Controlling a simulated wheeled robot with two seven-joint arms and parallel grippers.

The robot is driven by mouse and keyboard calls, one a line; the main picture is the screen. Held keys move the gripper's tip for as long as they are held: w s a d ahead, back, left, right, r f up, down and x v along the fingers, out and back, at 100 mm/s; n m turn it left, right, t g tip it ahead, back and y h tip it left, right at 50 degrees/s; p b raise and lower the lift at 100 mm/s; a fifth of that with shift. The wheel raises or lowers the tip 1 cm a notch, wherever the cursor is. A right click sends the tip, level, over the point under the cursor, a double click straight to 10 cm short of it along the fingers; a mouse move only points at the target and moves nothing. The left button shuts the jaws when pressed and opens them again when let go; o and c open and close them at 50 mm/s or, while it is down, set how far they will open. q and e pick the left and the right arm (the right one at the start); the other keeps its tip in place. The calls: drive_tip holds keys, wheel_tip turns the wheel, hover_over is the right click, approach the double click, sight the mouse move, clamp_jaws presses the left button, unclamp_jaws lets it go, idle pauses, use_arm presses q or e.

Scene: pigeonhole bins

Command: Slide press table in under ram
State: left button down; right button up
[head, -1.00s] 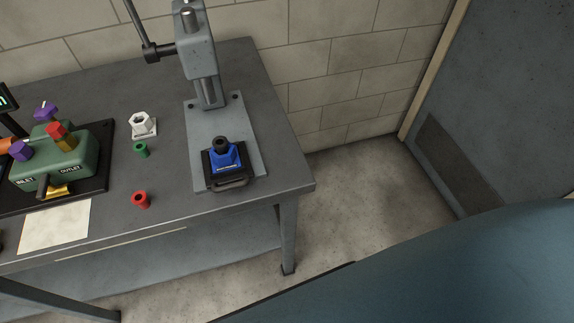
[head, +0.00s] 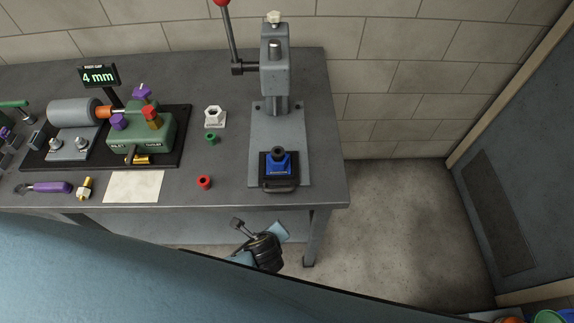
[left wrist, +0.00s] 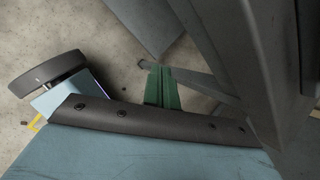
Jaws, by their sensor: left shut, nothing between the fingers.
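The arbor press (head: 274,68) stands at the right end of the workbench, its ram (head: 274,50) raised over a grey base plate (head: 265,128). The black press table (head: 281,186) sits at the front of that plate, forward of the ram, with its handle toward the bench's front edge. A blue block (head: 278,168) with a dark round part (head: 278,153) on top sits on it. My left gripper (head: 237,223) shows below and in front of the bench edge, shut and empty, apart from the press table. My right gripper is not in view.
A red bushing (head: 204,182), a green bushing (head: 211,139) and a white hex piece (head: 215,117) stand left of the press. A green valve fixture (head: 145,133) and a paper sheet (head: 134,186) lie further left. Open floor (head: 390,220) is right of the bench.

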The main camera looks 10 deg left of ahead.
sight(286, 177)
use_arm(q)
drive_tip(key=w+d+r+m+t+p, duration=0.15)
drive_tip(key=r+m, duration=0.25)
drive_tip(key=r, duration=0.6)
drive_tip(key=w+d+r+m+t+p, duration=0.1)
drive_tip(key=d+r+m+t+p, duration=0.2)
drive_tip(key=r, duration=0.7)
drive_tip(key=shift+m+g+y, duration=0.3)
drive_tip(key=shift+g+y, duration=0.1)
drive_tip(key=shift+g, duration=0.25)
drive_tip(key=x, duration=1)
drive_tip(key=shift+d, duration=0.15)
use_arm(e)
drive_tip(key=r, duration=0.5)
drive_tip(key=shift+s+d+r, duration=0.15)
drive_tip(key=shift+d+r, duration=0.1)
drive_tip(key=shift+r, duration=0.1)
use_arm(q)
drive_tip(key=shift+r, duration=0.1)
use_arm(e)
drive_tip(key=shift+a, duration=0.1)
